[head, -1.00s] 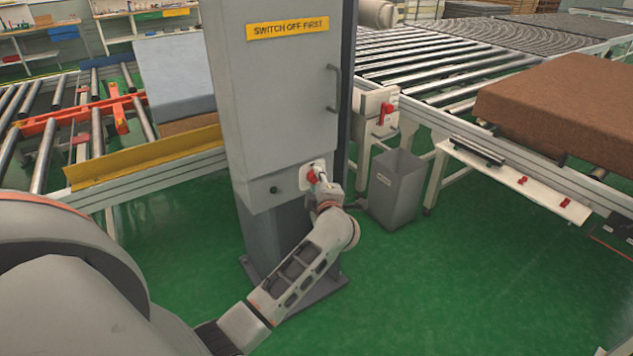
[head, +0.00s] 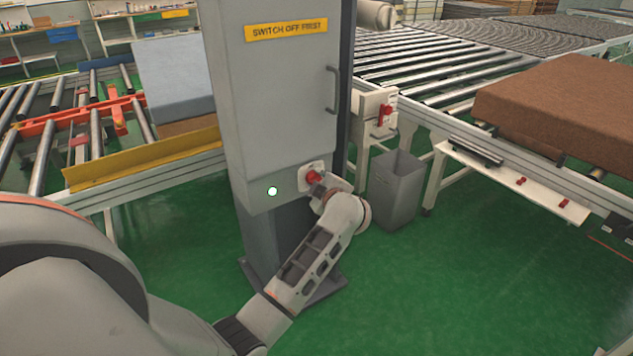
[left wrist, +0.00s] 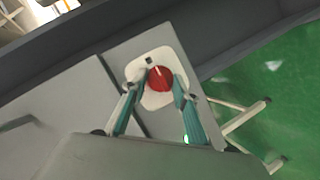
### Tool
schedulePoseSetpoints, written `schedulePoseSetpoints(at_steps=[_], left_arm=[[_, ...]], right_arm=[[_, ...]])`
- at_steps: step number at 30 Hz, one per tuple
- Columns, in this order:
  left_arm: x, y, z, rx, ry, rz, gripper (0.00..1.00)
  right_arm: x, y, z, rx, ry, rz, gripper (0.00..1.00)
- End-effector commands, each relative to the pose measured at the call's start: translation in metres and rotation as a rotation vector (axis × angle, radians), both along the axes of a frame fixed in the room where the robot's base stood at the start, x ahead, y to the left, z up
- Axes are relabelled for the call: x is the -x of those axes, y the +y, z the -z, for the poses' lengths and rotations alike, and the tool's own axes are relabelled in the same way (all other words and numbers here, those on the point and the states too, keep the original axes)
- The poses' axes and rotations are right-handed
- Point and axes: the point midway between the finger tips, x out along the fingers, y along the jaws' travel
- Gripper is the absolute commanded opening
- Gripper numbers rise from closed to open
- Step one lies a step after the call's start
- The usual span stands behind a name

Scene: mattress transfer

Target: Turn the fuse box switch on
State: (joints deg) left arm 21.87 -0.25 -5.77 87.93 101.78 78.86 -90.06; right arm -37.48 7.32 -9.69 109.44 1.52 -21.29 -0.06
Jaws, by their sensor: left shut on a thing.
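A small round lamp (head: 272,191) left of the switch glows white-green. My right gripper is out of view.
A grey bin (head: 396,190) stands just right of the post. A roller conveyor (head: 430,65) with a brown mattress (head: 560,105) runs along the right. Another roller line with a yellow rail (head: 145,160) is at left. Green floor in front is clear.

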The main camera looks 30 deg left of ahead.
Motion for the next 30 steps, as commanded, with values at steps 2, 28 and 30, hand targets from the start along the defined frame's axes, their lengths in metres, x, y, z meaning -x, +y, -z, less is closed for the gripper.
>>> schedulePoseSetpoints(at_steps=[2,28,30], left_arm=[[0.0,-0.001,0.001,0.002,0.002,0.001,0.07],[0.028,-0.035,-0.014,0.004,-0.001,0.002,0.45],[0.038,-0.045,-0.018,0.005,-0.001,0.002,0.45]], right_arm=[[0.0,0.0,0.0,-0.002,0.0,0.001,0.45],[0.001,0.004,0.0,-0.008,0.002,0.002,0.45],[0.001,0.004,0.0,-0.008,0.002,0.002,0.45]])
